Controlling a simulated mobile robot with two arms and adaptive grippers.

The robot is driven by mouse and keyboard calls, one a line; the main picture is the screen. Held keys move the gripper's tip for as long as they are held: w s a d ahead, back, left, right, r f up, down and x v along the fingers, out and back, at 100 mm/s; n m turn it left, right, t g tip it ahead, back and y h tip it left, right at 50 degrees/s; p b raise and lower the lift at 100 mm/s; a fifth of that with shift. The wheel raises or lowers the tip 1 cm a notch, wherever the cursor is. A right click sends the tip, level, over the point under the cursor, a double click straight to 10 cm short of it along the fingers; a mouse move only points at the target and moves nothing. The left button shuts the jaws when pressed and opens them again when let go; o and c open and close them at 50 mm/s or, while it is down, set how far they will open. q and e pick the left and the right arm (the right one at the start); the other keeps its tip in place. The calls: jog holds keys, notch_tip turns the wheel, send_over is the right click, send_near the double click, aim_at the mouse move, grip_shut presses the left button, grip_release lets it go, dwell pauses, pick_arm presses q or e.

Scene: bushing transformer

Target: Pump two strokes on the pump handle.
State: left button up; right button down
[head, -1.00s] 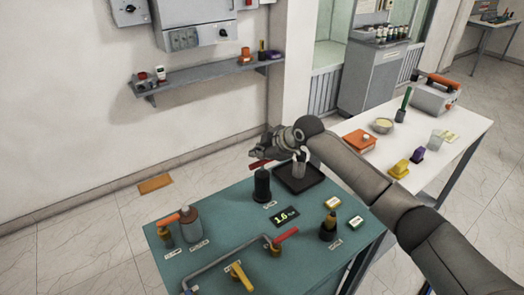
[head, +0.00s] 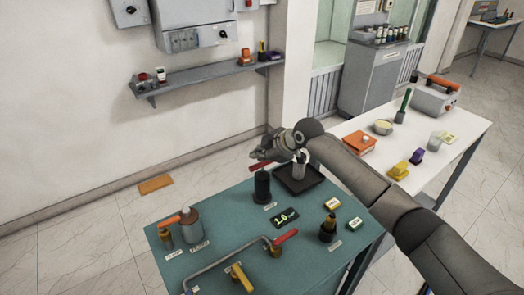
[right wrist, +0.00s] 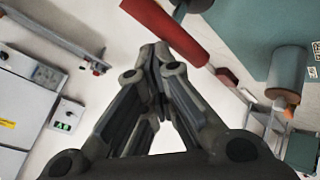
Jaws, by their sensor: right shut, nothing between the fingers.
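The red pump handle (head: 261,166) sticks out to the left above the black pump cylinder (head: 262,187) at the back of the teal table. My right gripper (head: 255,154) is just above the handle and hides part of it. In the right wrist view the red handle (right wrist: 167,30) lies just beyond and to the right of the closed fingertips (right wrist: 158,52). The fingers are shut with nothing between them. I cannot tell whether they touch the handle. My left gripper is not in view.
A small display (head: 286,216) stands in front of the pump. A dark tray (head: 300,190) lies beside it. A grey canister (head: 193,220), a bent pipe (head: 225,257) and a red-handled valve (head: 284,238) occupy the teal table (head: 232,225). A white table (head: 425,135) stands to the right.

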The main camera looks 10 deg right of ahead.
jog(key=shift+d+f, duration=0.1)
jog(key=shift+f, duration=0.1)
notch_tip(320, 180, up, 6)
jog(key=p, duration=0.5)
jog(key=shift+r, duration=0.15)
jog(key=shift+w, duration=0.1)
dwell(0.5)
